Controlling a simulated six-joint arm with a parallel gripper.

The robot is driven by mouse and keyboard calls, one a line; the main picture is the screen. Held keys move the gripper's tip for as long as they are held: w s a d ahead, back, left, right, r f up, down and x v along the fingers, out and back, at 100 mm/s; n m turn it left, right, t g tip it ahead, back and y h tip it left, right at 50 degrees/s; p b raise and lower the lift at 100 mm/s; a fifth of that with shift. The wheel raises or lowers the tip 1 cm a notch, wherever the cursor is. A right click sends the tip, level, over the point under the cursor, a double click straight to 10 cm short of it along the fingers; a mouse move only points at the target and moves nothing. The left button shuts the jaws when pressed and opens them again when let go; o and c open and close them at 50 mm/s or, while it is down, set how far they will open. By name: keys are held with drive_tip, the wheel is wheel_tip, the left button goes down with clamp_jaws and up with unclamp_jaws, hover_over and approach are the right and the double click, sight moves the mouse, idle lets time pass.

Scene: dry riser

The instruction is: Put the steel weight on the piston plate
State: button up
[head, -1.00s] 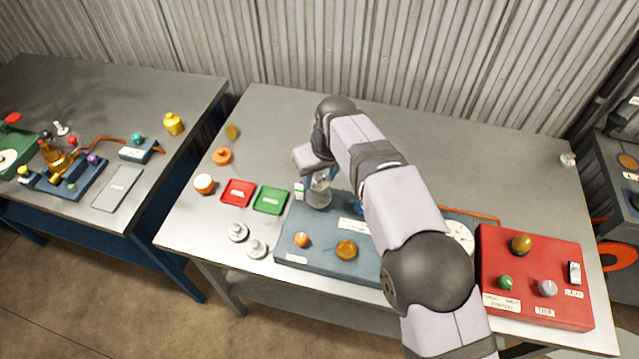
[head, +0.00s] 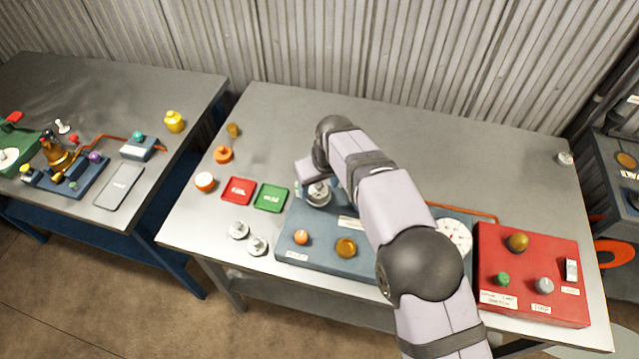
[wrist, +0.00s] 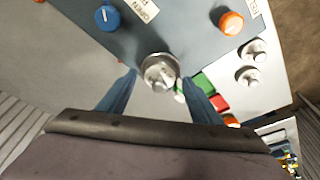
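A round steel piece with a small knob, which looks like a steel weight (wrist: 160,72), sits between and beyond my fingertips in the wrist view. In the head view it shows at the top of the short clear cylinder (head: 318,200) on the blue-grey panel. The piston plate beneath it is hidden, so I cannot tell how they touch. My gripper (wrist: 160,82) is open, with a gap between each blue finger and the piece. Two similar steel weights (head: 238,230) (head: 257,245) stand on the table left of the panel.
The blue-grey panel (head: 325,256) carries an orange knob (head: 301,237), a brass knob (head: 346,247) and a dial (head: 455,237). Red (head: 238,190) and green (head: 270,197) trays lie left of it. A red control box (head: 530,285) stands right.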

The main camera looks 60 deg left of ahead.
drive_tip(key=shift+r, duration=0.15)
drive_tip(key=b+v, duration=0.3)
drive_tip(key=v, duration=0.9)
drive_tip(key=w+d+m+h, duration=0.1)
drive_tip(key=w+d+m, duration=0.3)
drive_tip(key=w+d, duration=1)
drive_tip(key=w+d+f+m+t+h, duration=0.1)
drive_tip(key=w+d+m, duration=0.2)
drive_tip(key=d, duration=0.6)
drive_tip(key=w+d+f+m, duration=0.2)
drive_tip(key=w+d, duration=0.1)
drive_tip(key=d, duration=0.7)
drive_tip(key=s+d+f+m, duration=0.2)
drive_tip(key=s+d, duration=0.2)
drive_tip(key=d, duration=0.4)
drive_tip(key=s+d+f+m, duration=0.2)
drive_tip(key=s+d+m, duration=0.1)
drive_tip(key=d, duration=0.6)
drive_tip(key=s+d+f+m+g+h, duration=0.1)
drive_tip(key=s+d+f+m, duration=0.1)
drive_tip(key=s+d, duration=0.4)
drive_tip(key=shift+d+f+m, duration=0.25)
drive_tip(key=shift+d+m, duration=0.15)
drive_tip(key=shift+d, duration=0.8)
